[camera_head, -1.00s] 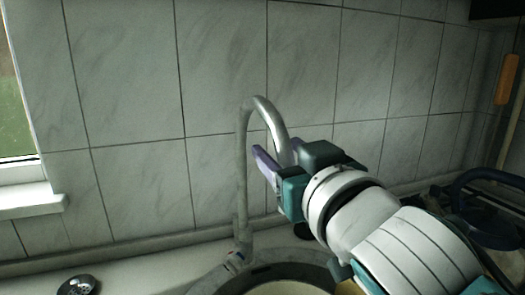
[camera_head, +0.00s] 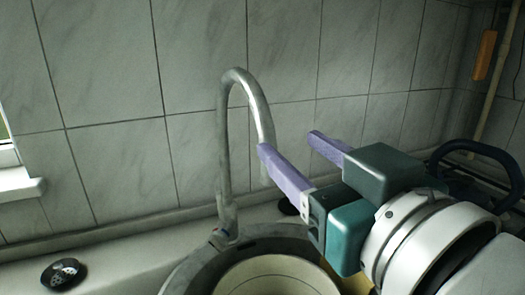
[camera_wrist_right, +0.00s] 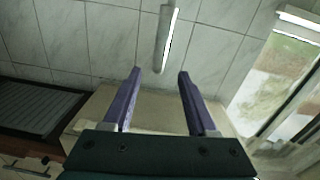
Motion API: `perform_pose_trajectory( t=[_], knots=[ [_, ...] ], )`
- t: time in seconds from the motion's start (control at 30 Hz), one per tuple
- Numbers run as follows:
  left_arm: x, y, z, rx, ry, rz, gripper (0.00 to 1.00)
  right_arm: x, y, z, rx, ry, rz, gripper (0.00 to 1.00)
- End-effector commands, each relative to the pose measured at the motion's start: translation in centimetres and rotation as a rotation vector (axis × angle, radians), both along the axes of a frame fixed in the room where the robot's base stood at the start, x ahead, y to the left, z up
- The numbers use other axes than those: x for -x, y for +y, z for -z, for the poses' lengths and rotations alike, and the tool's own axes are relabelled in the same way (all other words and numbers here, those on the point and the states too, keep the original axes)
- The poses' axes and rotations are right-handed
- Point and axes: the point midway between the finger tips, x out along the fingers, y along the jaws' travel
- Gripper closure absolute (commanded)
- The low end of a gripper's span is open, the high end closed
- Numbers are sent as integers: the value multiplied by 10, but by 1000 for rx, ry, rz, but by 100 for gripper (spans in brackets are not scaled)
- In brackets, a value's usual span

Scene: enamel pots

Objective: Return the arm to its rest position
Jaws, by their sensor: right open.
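My right gripper (camera_head: 288,143) is open and empty in the head view, its two purple fingers apart and pointing up and left. It is above the right side of the sink, to the right of the curved metal faucet (camera_head: 223,150). In the right wrist view the two fingers (camera_wrist_right: 160,72) are spread with nothing between them. The faucet (camera_wrist_right: 166,35) shows beyond the fingertips there. My left gripper is not in view.
A round sink (camera_head: 190,270) holds a pale round thing (camera_head: 275,275), partly cut off by the frame. A dark drain-like disc (camera_head: 63,273) lies on the counter at left. A dark blue handle (camera_head: 470,146) stands at right. A tiled wall (camera_head: 120,70) closes off the back.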

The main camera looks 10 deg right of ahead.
Motion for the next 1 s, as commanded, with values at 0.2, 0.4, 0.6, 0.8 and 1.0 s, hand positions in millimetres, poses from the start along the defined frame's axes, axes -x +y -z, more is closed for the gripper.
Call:
perform_pose_trajectory(
  t=[0.2,0.4,0.6,0.8,1.0],
  knots=[
    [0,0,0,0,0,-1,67,0,-1,1,1,4,2,42],
    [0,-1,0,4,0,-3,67,15,-35,43,25,225,108,42],
    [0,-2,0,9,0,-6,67,93,-83,126,97,737,208,42],
    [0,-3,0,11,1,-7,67,195,-98,165,179,1177,150,42],
    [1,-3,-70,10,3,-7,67,212,-99,97,195,1247,127,42]
  ],
)
